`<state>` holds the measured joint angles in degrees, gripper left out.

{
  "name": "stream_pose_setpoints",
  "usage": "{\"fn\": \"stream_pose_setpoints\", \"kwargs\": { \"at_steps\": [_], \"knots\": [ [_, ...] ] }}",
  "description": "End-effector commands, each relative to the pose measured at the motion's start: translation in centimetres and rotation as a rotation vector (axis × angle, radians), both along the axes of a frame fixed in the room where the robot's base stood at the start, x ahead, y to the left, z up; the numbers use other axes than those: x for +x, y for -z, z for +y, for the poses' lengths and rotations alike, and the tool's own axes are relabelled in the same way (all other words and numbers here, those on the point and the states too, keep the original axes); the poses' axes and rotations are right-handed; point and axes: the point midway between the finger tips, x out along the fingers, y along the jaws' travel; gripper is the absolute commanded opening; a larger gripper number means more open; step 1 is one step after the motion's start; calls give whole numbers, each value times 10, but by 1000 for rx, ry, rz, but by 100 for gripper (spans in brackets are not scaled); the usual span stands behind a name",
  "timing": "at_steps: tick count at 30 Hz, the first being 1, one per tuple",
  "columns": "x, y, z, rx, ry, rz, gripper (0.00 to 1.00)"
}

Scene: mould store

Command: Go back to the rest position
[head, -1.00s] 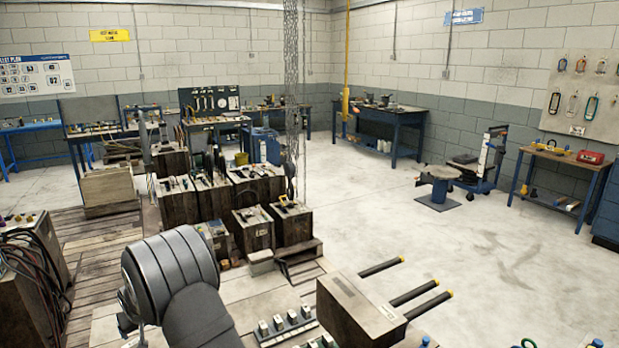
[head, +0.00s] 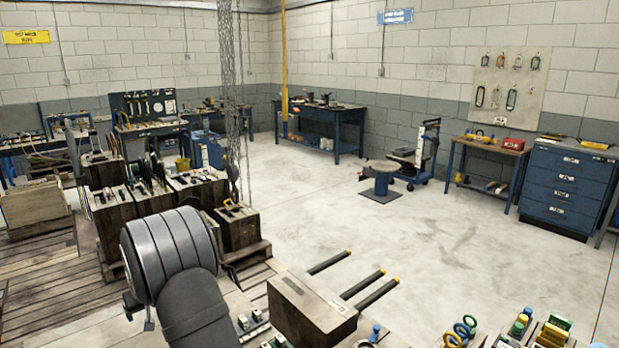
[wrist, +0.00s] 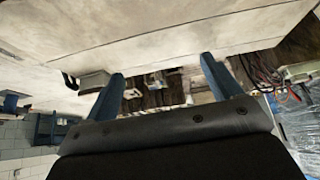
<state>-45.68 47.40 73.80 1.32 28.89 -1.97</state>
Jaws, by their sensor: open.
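My gripper (wrist: 160,85) shows in the wrist view as two blue fingers spread wide apart, with nothing between them. The wrist view looks tilted or upside down, with the pale floor across its top. In the head view a grey, rounded part of my arm stands at the lower left of centre; the gripper itself cannot be made out there.
A wooden block (head: 312,310) with dark, yellow-tipped bars lies right of my arm. Dark wooden crates (head: 238,226) stand behind it. Coloured rings (head: 466,327) are at the bottom right. A blue drawer cabinet (head: 566,185) stands at the right wall. The middle floor (head: 430,235) is clear.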

Motion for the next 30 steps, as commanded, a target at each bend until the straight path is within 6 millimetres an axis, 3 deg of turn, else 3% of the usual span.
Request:
{"fn": "stream_pose_setpoints", "kwargs": {
  "at_steps": [12,30],
  "knots": [
    [68,2,-53,0,125,1,83],
    [150,4,-140,0,296,1,83]
  ]
}}
